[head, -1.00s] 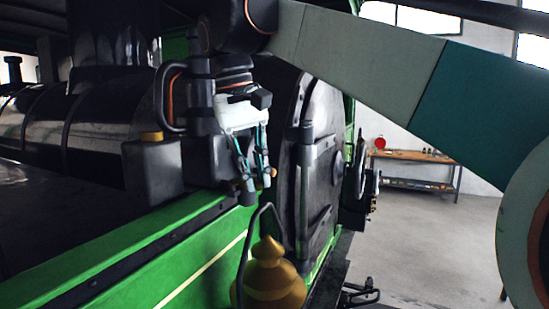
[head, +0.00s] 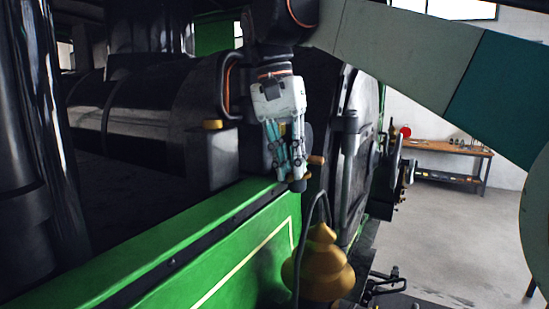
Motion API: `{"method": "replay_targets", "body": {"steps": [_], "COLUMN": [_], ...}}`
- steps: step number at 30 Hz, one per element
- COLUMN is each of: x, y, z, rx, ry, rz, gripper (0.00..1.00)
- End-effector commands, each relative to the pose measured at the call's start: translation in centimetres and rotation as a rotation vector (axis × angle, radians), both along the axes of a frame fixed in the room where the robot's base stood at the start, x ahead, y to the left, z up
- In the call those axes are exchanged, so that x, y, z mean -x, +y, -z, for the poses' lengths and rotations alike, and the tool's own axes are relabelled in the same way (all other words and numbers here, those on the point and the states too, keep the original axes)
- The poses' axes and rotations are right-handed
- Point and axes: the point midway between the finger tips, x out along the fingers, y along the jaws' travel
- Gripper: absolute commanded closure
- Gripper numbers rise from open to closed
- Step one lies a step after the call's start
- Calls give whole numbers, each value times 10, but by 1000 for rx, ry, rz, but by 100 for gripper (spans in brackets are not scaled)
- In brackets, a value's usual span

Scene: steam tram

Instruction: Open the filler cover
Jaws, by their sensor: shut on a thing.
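My gripper (head: 297,183) has a white body and teal and dark fingers. It points down just above the green side of the tram, with its fingers close together. It is shut on a part of the filler cover, which the fingers mostly hide. A grey rounded edge (head: 308,136), perhaps the cover, shows just right of the fingers. A small brass-coloured handle (head: 316,160) sticks out beside it. The cover's hinge and exact tilt cannot be made out.
A dark box with a yellow cap (head: 213,124) stands left of my gripper. A brass dome (head: 319,268) with a curved dark pipe is below right. A dark round-edged boiler front (head: 362,130) rises to the right. A workbench (head: 437,150) stands far behind on open floor.

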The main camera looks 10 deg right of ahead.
Motion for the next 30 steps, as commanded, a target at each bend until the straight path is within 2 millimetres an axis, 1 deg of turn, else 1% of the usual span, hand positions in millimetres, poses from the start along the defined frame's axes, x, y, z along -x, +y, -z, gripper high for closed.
{"method": "replay_targets", "body": {"steps": [13,14,15,16,26,30], "x": [2,2,2,2,1,0], "y": [1,1,1,1,0,2], "z": [0,0,0,0,0,-9], "rx": [1,0,0,0,0,0], "ry": [6,7,6,6,4,4], "rz": [10,9,9,9,9,9], "gripper": [100,81,72,69,69,69]}}
